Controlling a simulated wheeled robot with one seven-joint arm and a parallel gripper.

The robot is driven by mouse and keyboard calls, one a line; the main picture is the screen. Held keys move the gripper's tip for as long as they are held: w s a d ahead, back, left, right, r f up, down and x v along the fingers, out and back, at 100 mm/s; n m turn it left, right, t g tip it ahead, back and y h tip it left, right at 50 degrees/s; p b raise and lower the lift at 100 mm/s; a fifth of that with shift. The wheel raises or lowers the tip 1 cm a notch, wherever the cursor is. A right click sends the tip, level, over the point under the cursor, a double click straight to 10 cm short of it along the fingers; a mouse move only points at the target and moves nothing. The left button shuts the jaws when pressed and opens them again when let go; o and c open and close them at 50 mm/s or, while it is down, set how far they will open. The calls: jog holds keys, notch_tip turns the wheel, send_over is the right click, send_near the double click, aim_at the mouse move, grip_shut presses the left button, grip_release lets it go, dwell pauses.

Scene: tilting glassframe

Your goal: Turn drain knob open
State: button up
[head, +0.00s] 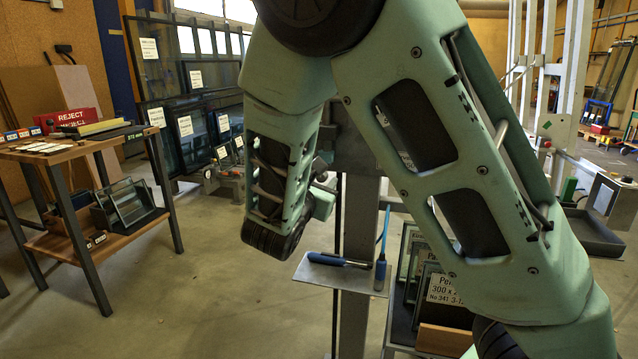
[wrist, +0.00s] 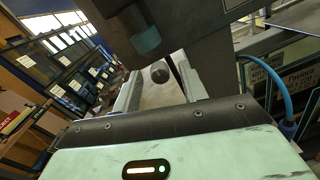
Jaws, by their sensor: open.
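In the wrist view a small dark round knob (wrist: 159,74) shows between the two fingers of my gripper (wrist: 160,82), below a dark housing (wrist: 195,38). The picture does not make clear whether it is the drain knob. My gripper is open, with one finger on each side of the knob in this view. I see no clear contact, and the remaining distance is hard to judge. The knob's turn position cannot be read. In the head view my arm covers the middle, and my gripper and the knob cannot be clearly made out there.
A blue hose (wrist: 287,95) hangs at the right in the wrist view. In the head view a small metal shelf (head: 312,273) holds blue-handled tools below my wrist. Framed panes (head: 425,265) stand at its right. A workbench (head: 75,155) is at the left, with open floor between.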

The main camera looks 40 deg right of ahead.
jog(key=shift+w+d, duration=0.15)
jog(key=shift+d, duration=0.1)
grip_shut()
